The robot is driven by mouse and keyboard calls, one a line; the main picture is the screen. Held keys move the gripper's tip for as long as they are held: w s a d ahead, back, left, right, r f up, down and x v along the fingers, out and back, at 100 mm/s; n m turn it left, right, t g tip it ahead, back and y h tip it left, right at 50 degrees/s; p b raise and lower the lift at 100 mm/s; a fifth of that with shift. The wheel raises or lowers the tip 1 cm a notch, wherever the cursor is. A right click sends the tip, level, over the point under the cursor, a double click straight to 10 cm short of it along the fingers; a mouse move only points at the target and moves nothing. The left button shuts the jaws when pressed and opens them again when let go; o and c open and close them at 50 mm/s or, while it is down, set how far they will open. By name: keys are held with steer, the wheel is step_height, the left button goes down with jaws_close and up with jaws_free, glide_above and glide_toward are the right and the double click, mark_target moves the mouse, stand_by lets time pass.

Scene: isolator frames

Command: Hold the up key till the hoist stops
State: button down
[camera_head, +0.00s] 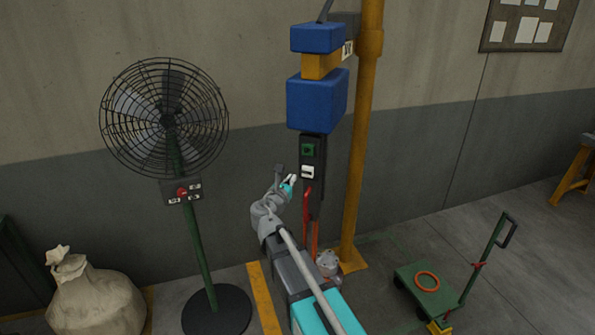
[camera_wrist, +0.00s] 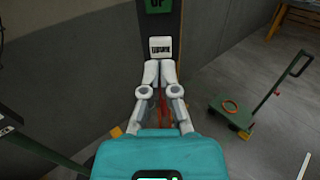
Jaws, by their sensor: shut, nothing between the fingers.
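The hoist's black pendant (camera_head: 313,187) hangs beneath a blue block (camera_head: 317,101) beside a yellow post. Its green key (camera_head: 308,150) is above a white key (camera_head: 307,172). In the wrist view the green key (camera_wrist: 158,5) reads UP and is cut by the top edge; the white key (camera_wrist: 160,47) has a label too small to read surely. My gripper (camera_head: 292,181) is shut and empty, just left of the pendant in the head view. In the wrist view my gripper's fingertips (camera_wrist: 160,66) lie just below the white key, under the green one. I cannot tell whether they touch the pendant.
A caged fan (camera_head: 168,118) on a green stand, with a small switch box (camera_head: 181,192), stands to the left. A tied sack (camera_head: 96,303) is at lower left. A green trolley (camera_head: 428,292) with an orange ring (camera_head: 427,281) is at right. Open floor lies beyond it.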

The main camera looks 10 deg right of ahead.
mark_target(308, 155)
steer(key=x, duration=1.3)
steer(key=shift+w+d, duration=0.15)
steer(key=shift+w, duration=0.15)
steer(key=shift+x, duration=0.85)
steer(key=shift+r, duration=0.2)
steer(key=shift+w+d+r, duration=0.1)
steer(key=shift+w, duration=0.05)
stand_by(2.9)
steer(key=shift+s+a, duration=0.2)
steer(key=shift+s, duration=0.45)
steer(key=v, duration=1.3)
steer(key=shift+s+a, duration=0.2)
steer(key=shift+a, duration=0.15)
steer(key=shift+d, duration=0.1)
